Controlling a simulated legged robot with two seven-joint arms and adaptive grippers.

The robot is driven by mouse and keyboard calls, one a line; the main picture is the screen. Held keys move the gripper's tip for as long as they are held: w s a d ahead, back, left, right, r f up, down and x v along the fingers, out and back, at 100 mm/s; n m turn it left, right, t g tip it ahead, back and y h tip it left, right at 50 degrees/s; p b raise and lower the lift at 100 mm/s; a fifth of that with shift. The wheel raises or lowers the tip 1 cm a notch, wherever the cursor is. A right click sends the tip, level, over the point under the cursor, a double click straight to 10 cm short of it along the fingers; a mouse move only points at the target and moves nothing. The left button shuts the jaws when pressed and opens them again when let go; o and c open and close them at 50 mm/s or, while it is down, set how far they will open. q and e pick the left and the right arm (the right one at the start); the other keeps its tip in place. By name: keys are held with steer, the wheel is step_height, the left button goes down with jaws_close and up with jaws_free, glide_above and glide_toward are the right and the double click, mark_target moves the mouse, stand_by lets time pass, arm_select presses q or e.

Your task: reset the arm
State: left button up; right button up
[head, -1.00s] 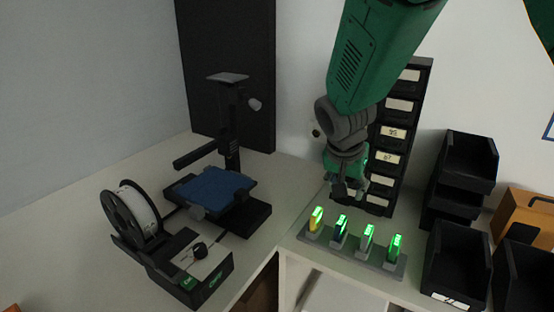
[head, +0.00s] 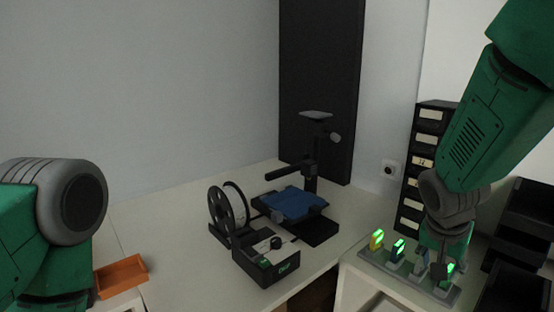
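My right arm comes in from the upper right, green with grey joints. Its gripper (head: 440,258) points down over the right part of a grey rack that holds several small items with lit green tops. The fingers are small and dark, and I cannot tell whether they are open or shut. My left arm shows only as a green link and a grey joint at the left edge; its gripper is out of view.
A 3D printer (head: 296,204) with a blue bed and a spool (head: 228,208) stands on the white table. The grey rack (head: 405,275) is by a black drawer tower (head: 411,194). Black bins (head: 521,225) stand at right. An orange tray (head: 121,276) lies at left.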

steer(key=s+f+n+y+b, duration=0.15)
steer(key=s+f, duration=0.25)
steer(key=f, duration=0.4)
steer(key=s+a+f+n+g, duration=0.15)
steer(key=s+f, duration=0.25)
steer(key=f, duration=0.4)
steer(key=s+f+n+y+b, duration=0.1)
steer(key=s+f+n, duration=0.2)
steer(key=s+f, duration=0.35)
arm_select(q)
steer(key=f, duration=0.1)
steer(key=f+b, duration=0.1)
steer(key=f, duration=0.1)
steer(key=f+b, duration=0.1)
steer(key=f, duration=0.1)
steer(key=shift+w+f, duration=0.1)
steer(key=shift+w, duration=0.25)
arm_select(e)
steer(key=s+a+f+n, duration=0.1)
steer(key=s+f+n, duration=0.3)
steer(key=s+f, duration=0.7)
steer(key=s+y, duration=0.1)
steer(key=s, duration=0.2)
steer(key=shift+a+g, duration=0.3)
steer(key=shift+g, duration=0.05)
